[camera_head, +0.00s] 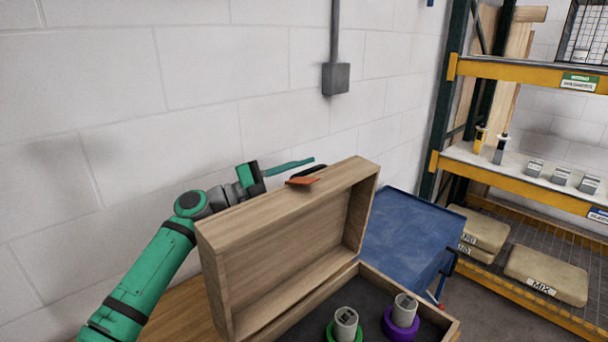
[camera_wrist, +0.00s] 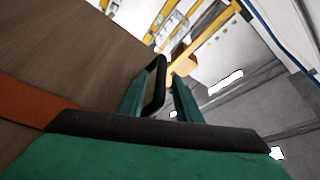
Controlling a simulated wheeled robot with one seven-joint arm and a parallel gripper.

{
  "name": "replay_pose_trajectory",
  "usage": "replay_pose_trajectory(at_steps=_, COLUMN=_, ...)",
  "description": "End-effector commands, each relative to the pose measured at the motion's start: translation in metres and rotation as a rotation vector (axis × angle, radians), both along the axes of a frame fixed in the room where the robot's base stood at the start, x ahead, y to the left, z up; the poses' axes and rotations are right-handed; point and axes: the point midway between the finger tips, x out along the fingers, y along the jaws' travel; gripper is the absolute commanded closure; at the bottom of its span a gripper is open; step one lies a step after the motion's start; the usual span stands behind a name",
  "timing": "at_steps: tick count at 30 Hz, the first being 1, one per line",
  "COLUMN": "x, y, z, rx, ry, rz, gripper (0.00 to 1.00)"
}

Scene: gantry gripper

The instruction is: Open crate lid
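The wooden crate (camera_head: 449,330) stands open at the bottom of the head view. Its lid (camera_head: 285,262) is raised to about upright, hollow inner side facing me. A black handle with an orange mount (camera_head: 303,181) shows at the lid's top edge. My gripper (camera_head: 308,163) is at that edge, behind the lid, next to the handle. In the wrist view, the black handle loop (camera_wrist: 161,78) shows between two green fingers, close to the left one. A gap shows beside the right finger, so my gripper looks open. Contact with the handle cannot be told.
Inside the crate are grey cylinders on a green base (camera_head: 346,324) and a purple base (camera_head: 402,316). A blue cart (camera_head: 405,232) stands to the right behind the crate. A shelf rack (camera_head: 530,182) holds sacks and small parts. A block wall (camera_head: 200,85) is close behind.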

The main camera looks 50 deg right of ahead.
Motion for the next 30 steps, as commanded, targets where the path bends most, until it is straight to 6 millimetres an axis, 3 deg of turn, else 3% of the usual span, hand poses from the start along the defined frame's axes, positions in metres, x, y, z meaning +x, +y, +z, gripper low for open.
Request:
replay_pose_trajectory(at_steps=8, x=0.003, y=0.006, z=-0.002, rx=0.001, ry=0.000, rz=0.002, gripper=0.69)
replay_pose_trajectory(at_steps=21, x=0.039, y=0.074, z=-0.014, rx=0.000, ry=0.000, rz=0.008, gripper=0.69)
replay_pose_trajectory(at_steps=30, x=0.047, y=0.093, z=-0.018, rx=-0.001, ry=0.000, rz=-0.003, gripper=0.69)
